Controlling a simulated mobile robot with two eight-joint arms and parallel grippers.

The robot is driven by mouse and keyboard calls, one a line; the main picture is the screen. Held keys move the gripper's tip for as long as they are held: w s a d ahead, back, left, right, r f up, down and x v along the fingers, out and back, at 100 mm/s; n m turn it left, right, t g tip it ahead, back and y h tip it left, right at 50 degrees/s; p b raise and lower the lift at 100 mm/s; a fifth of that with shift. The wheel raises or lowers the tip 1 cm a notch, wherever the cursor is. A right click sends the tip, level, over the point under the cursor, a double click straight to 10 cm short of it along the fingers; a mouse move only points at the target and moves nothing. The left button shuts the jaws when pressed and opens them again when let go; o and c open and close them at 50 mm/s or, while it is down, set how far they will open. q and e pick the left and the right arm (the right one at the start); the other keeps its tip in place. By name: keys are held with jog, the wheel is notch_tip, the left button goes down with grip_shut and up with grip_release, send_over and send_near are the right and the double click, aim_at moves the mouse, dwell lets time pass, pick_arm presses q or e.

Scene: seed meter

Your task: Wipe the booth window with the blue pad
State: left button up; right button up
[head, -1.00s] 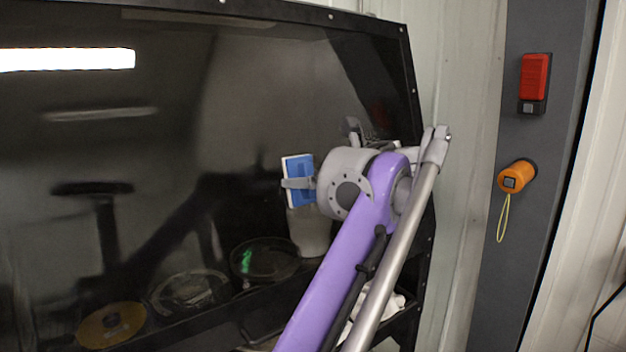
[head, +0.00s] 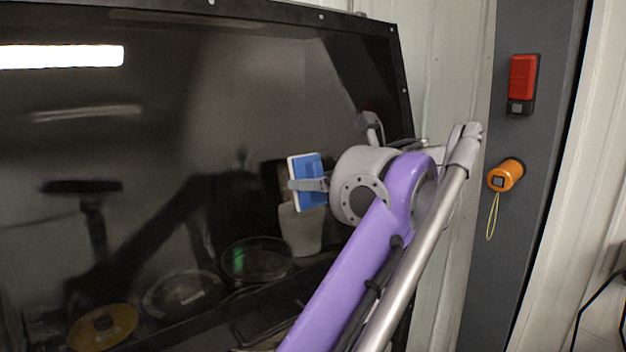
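The booth window (head: 235,110) is a large dark, glossy pane in a black frame, filling the left and middle of the head view. The blue pad (head: 312,168) has a white layer on its left side and stands upright in front of the pane's right part. My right gripper (head: 308,185) is shut on the blue pad, with a grey finger across it. I cannot tell whether the pad touches the pane. The purple arm link hides the lower right of the window. My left gripper is not in view.
A dark grey post right of the window carries a red device (head: 522,78) and an orange knob (head: 506,175) with a hanging yellow loop. Behind the pane are a pale cup (head: 300,230), a round dish (head: 257,260) and a gold disc (head: 103,327).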

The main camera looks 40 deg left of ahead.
pick_arm(q)
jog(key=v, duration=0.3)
jog(key=shift+p, duration=0.3)
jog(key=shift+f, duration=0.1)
